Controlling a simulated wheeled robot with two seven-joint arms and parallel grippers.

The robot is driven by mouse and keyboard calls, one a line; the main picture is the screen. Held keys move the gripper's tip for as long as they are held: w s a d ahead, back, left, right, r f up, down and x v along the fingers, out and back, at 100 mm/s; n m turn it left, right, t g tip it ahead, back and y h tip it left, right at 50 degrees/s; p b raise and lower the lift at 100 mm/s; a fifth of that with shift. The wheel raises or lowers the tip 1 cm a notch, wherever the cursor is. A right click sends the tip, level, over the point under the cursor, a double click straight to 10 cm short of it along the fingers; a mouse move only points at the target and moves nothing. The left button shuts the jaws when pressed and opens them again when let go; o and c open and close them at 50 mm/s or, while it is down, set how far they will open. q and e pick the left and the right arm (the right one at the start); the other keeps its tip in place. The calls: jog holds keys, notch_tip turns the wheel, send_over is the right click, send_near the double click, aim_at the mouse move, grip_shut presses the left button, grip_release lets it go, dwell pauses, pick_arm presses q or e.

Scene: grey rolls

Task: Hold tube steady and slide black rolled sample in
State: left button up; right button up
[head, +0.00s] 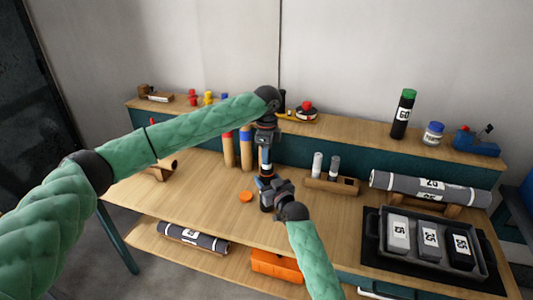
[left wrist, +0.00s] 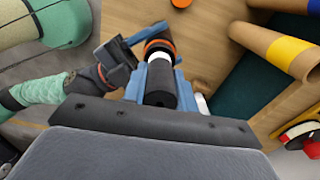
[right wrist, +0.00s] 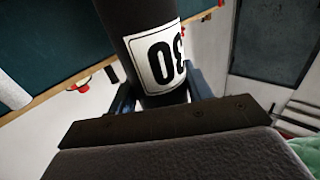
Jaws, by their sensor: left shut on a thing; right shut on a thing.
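My left gripper (head: 266,152) is shut on the black rolled sample (left wrist: 160,85), a dark roll with a white band, held upright above the table. My right gripper (head: 266,186), just below it, is shut on the tube (head: 266,203), which is dark. The right wrist view shows the tube (right wrist: 150,35) upright between the fingers, with a white label reading 30. In the left wrist view an orange rim (left wrist: 160,45) shows at the far end of the sample, in line with it. Whether the sample's lower end is inside the tube I cannot tell.
An orange cap (head: 246,196) lies on the table left of the tube. Brown tubes with coloured bands (head: 245,150) stand close behind. A wooden holder (head: 331,183) with small grey cylinders is to the right. Further right are a grey roll (head: 430,187) and a dark tray (head: 384,226).

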pick_arm(q)
jog(key=o, duration=1)
notch_tip(320, 180, up, 12)
dwell(0.6)
pick_arm(e)
jog(key=o, duration=1.1)
